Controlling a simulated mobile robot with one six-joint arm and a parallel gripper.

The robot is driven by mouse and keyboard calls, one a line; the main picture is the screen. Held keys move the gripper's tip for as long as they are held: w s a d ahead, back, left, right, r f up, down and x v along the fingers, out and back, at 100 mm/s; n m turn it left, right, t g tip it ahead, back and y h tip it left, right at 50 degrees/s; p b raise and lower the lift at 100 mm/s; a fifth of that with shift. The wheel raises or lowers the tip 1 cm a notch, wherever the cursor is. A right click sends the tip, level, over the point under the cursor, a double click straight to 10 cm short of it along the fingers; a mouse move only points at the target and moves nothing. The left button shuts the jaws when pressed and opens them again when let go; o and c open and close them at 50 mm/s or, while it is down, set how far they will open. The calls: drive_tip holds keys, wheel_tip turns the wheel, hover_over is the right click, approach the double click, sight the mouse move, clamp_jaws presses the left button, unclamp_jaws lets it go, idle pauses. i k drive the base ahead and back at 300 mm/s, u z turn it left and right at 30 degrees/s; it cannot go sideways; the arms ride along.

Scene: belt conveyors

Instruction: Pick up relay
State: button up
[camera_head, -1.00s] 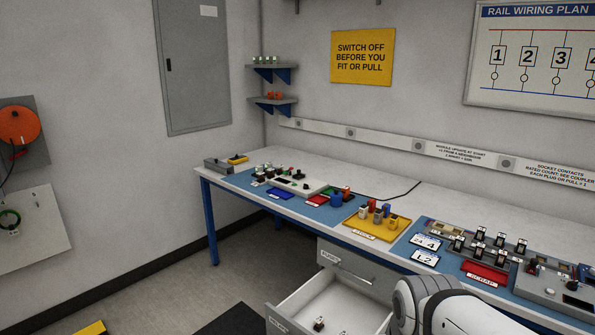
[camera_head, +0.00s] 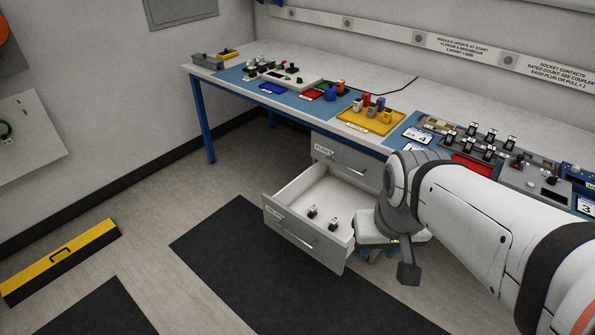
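Two small relays, dark with pale parts, lie in the open lower drawer (camera_head: 278,215). One relay (camera_head: 312,211) is left of the other relay (camera_head: 334,223), near the drawer's front. The drawer's front label is too small to read surely. My gripper (camera_head: 408,272) hangs just right of the drawer, outside it and apart from the relays. One dark finger shows pointing down; the rest is hidden, so I cannot tell if it is open or shut.
A closed drawer (camera_head: 345,165) sits above. The bench holds a yellow tray (camera_head: 350,118) of coloured modules and a red tray (camera_head: 470,167) by upright relays. A black mat (camera_head: 245,255) and a yellow-black box (camera_head: 60,262) lie on the floor.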

sight(312, 209)
drive_tip(key=u, duration=0.05)
drive_tip(key=i, duration=1.5)
drive_tip(key=u, duration=0.1)
